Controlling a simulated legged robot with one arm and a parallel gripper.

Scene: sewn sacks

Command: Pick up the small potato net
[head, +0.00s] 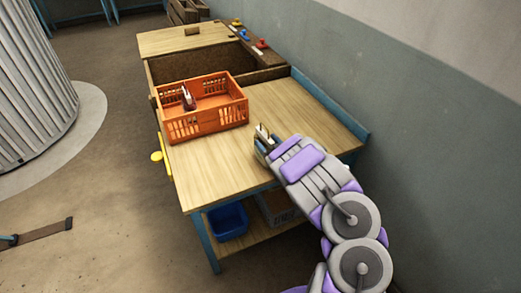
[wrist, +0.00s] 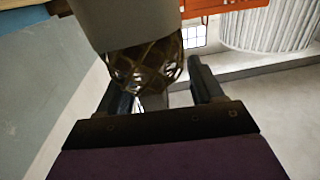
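The small potato net (wrist: 150,66) is a dark brown mesh bag with pale patches showing through and a plain grey-beige part (wrist: 125,22) above the mesh in the wrist view. My gripper (wrist: 160,80) has its fingers spread. The net is at the fingertips, covering part of the left finger; a narrow gap shows beside the right finger. I see no clear grip on it. In the head view my gripper (head: 265,145) is low over the wooden table top, with a small brown and whitish item at its tip, mostly hidden by the gripper.
An orange crate (head: 207,122) stands left of my gripper on the workbench (head: 215,165), with a dark red and white item (head: 188,97) in it. A brown-walled recess lies behind. A blue bin (head: 228,221) is on the lower shelf. The wall (head: 440,120) is close on the right.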

